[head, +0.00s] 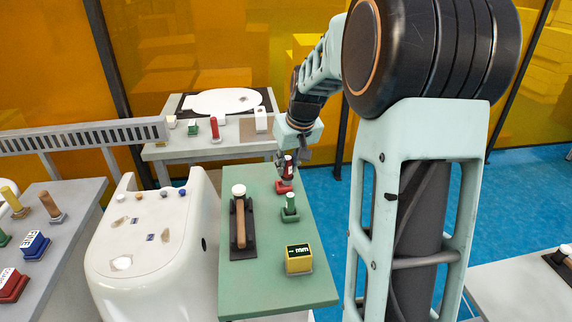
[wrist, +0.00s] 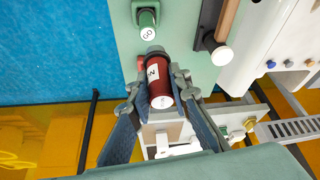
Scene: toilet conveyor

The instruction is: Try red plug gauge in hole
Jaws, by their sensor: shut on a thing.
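The red plug gauge (head: 289,168) is upright over its red stand (head: 284,187) at the far end of the green table. In the wrist view the red gauge (wrist: 160,88), with a white label and a grey end, lies between the two fingers. My gripper (head: 290,158) is shut on it, and it also shows in the wrist view (wrist: 160,95). A bit of the red stand (wrist: 141,63) shows beside the gauge there. I cannot tell whether the gauge is clear of its stand. The white toilet body (head: 150,240) stands left of the table; I cannot make out which hole is meant.
A green gauge (head: 290,204) stands just in front of the red one. A wooden-handled tool (head: 239,215) in a dark tray and a yellow block (head: 299,260) share the green table (head: 262,296). A grey table (head: 177,150) with parts stands behind.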

